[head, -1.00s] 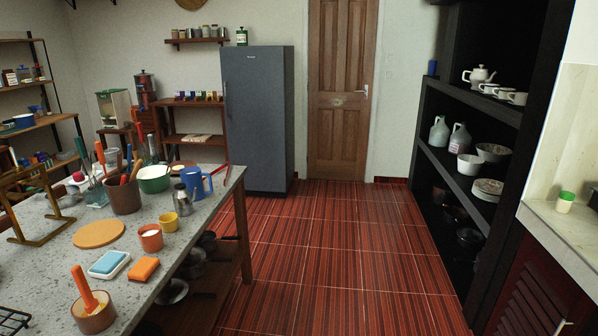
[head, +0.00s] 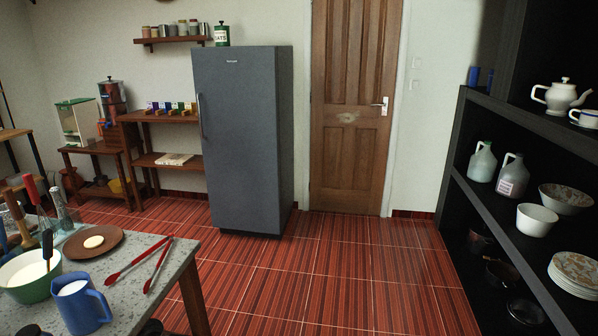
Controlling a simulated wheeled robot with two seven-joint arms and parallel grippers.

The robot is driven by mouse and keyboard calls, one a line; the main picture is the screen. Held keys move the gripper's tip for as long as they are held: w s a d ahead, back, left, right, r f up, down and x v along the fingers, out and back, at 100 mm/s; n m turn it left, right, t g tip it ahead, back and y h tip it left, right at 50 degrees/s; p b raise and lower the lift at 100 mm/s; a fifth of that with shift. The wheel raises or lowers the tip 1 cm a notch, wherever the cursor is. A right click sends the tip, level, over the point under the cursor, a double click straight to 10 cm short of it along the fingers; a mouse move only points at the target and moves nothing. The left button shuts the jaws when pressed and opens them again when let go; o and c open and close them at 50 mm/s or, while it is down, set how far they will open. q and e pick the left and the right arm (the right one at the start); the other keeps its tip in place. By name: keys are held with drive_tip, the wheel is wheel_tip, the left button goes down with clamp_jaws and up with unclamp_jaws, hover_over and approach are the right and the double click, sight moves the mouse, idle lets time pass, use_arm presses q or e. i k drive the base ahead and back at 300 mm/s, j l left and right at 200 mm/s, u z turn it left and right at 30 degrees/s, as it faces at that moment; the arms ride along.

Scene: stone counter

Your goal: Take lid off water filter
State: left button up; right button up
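The water filter (head: 113,101) stands at the back left in the head view, on a small wooden stand left of the grey fridge. It is a dark metallic and reddish-brown stacked cylinder with a small tap low on its body. Its lid (head: 110,81) is on top, with a small knob. Neither of my grippers is in view, and nothing touches the filter.
The stone counter (head: 180,275) is at the lower left, with a blue jug (head: 82,308), a green bowl (head: 40,283), a plate and red tongs. A grey fridge (head: 240,140) stands right of the filter, beside a wooden shelf (head: 165,117). Red floor (head: 330,270) is clear ahead.

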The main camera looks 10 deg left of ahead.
sight(110, 79)
drive_tip(key=i, duration=2.35)
drive_tip(key=i+j+u, duration=0.1)
drive_tip(key=i+u, duration=0.35)
drive_tip(key=i, duration=0.15)
drive_tip(key=i+l+u, duration=0.15)
drive_tip(key=i+u, duration=0.25)
drive_tip(key=i, duration=0.15)
drive_tip(key=i+l+u, duration=0.3)
drive_tip(key=i+u, duration=0.15)
drive_tip(key=i+j+u, duration=0.25)
drive_tip(key=i+u, duration=0.15)
drive_tip(key=i+j+u, duration=0.1)
drive_tip(key=i+u, duration=0.7)
drive_tip(key=i+l+u, duration=0.25)
drive_tip(key=i+u, duration=0.15)
drive_tip(key=i, duration=2.4)
drive_tip(key=j+u, duration=0.05)
drive_tip(key=j, duration=0.1)
